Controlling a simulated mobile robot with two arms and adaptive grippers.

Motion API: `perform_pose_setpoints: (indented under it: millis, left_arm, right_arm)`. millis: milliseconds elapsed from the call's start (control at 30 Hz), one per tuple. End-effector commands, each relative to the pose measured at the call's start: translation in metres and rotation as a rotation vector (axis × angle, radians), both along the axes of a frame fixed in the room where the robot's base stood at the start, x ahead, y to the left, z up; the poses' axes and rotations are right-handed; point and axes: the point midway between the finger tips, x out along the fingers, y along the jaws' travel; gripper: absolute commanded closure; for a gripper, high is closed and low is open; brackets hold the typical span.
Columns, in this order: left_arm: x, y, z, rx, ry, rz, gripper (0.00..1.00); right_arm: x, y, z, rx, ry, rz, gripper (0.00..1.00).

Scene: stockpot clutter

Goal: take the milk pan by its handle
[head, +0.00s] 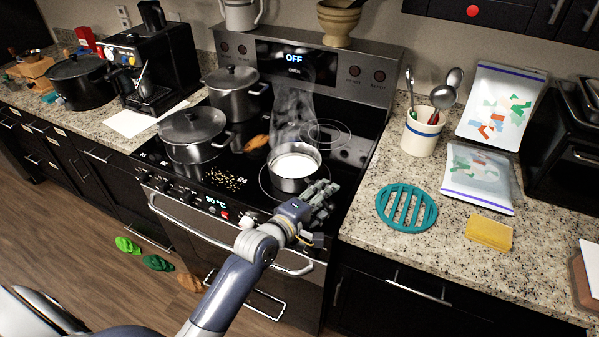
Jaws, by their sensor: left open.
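The milk pan (294,183) is a small steel pan with white liquid in it. It stands on the front right burner of the stove, and steam rises behind it. My left gripper (322,192) is open at the pan's front right side, close to its rim. Whether it touches the pan cannot be told. No handle shows clearly on the pan; the gripper may hide it. A brown piece (256,143) lies just left behind the pan, and I cannot tell if it belongs to it. My right gripper is not in view.
Two lidded steel pots, one in front (193,135) and one behind (234,94), stand left on the stove (170,176). A teal trivet (381,207), yellow sponge (489,233) and utensil crock (421,135) are on the right counter. Colored mitts or slippers (158,263) lie on the floor.

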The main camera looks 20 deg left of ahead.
Motion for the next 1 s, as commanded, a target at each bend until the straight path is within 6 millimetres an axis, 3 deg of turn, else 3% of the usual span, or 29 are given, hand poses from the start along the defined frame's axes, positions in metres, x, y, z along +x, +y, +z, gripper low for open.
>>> perform_pose_setpoints:
  millis: [267,467,1000]
  left_arm:
    - [0.0021,-0.0007,-0.0008,0.000,0.000,0.000,0.56]
    - [0.0019,-0.0005,-0.0008,0.000,0.000,0.000,1.00]
    - [0.0030,-0.0001,0.0060,0.003,-0.008,0.001,1.00]
  right_arm:
    - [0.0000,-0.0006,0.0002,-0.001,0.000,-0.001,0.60]
    - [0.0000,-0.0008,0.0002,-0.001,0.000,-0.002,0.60]
    - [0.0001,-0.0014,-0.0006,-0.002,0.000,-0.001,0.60]
